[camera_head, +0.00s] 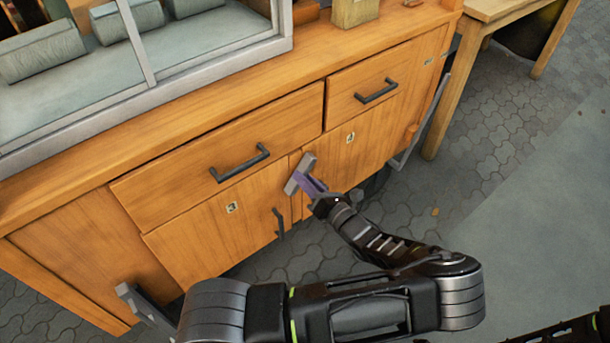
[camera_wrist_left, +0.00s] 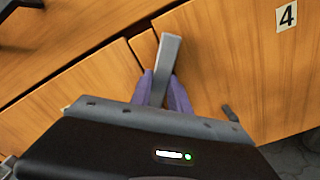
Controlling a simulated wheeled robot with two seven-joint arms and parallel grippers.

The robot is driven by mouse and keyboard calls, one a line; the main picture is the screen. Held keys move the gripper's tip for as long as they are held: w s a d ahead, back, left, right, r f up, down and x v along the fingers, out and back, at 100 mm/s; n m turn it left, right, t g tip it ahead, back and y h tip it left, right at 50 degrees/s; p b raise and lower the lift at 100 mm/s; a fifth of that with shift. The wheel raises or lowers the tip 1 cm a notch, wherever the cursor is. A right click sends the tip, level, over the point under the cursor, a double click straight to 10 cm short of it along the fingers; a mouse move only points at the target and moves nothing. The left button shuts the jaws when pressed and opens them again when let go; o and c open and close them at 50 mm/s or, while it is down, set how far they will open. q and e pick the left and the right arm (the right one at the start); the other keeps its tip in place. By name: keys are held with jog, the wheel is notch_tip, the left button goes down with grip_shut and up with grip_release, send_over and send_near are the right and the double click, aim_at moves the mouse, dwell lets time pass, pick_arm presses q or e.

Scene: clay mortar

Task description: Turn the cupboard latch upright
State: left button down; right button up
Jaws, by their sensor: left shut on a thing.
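The cupboard latch (camera_head: 307,162) is a short grey bar on the front of the wooden cupboard, where the doors meet. It is tilted in the head view, its top leaning right of the door gap's line. My left gripper (camera_head: 304,180) has purple fingers and is shut on the latch. In the left wrist view the latch (camera_wrist_left: 171,50) stands up between the two purple fingers (camera_wrist_left: 161,80), and its lower end is hidden by the gripper body. My right gripper is not in view.
Dark handles sit on the drawers (camera_head: 240,163) and on the left door (camera_head: 279,223), close to my left gripper. A glass-fronted case (camera_head: 150,85) stands on the cupboard top. A wooden table (camera_head: 500,12) stands at right. The paved floor (camera_head: 480,150) at right is mostly clear.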

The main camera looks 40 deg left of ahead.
pick_arm(q)
jog(key=shift+n+p, duration=0.7)
jog(key=shift+n, duration=3.1)
jog(key=c, duration=1.2)
grip_release()
jog(key=shift+c, duration=0.2)
jog(key=v, duration=0.7)
jog(key=shift+d+p, duration=0.3)
jog(key=shift+d, duration=0.1)
jog(key=shift+s+f, duration=0.1)
jog(key=shift+s, duration=0.1)
